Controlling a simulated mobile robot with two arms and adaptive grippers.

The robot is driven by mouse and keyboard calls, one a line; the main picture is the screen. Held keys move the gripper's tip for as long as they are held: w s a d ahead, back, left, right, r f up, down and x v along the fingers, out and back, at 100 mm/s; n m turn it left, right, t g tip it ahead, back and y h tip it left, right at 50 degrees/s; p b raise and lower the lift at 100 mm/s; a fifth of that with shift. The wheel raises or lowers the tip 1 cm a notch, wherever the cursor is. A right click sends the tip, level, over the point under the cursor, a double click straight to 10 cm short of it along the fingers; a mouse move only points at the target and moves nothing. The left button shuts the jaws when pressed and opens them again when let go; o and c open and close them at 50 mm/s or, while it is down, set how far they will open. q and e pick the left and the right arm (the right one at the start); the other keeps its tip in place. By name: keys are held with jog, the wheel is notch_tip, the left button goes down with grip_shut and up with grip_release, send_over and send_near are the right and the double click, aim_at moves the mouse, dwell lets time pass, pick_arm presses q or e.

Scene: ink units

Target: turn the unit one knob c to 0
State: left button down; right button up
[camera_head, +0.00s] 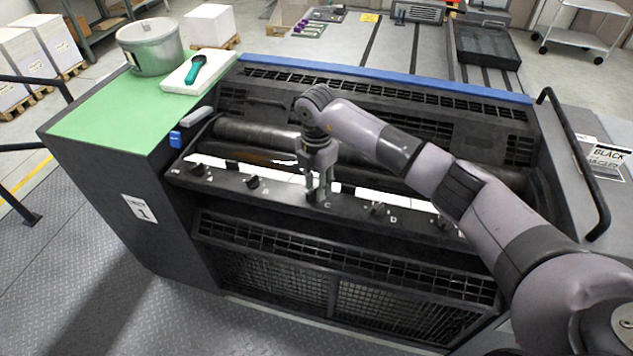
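Unit one (140,208), marked by a white sign with a 1, is a dark machine with a row of black knobs along its front ledge. Knob c (313,197) sits mid-row beside the letter C and is partly hidden by my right gripper (319,190). That gripper points down with its fingertips at the knob. I cannot tell whether the fingers grip it, and the knob's pointer and scale are too small to read. My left gripper is not in view.
Other knobs stand along the ledge, such as one to the left (252,182) and knob d (378,210) to the right. Rollers (255,133) lie behind the ledge. A metal bucket (150,46) and a green-handled tool (195,68) on a white pad stand on the green top.

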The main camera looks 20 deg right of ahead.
jog(key=shift+c, duration=0.5)
grip_shut()
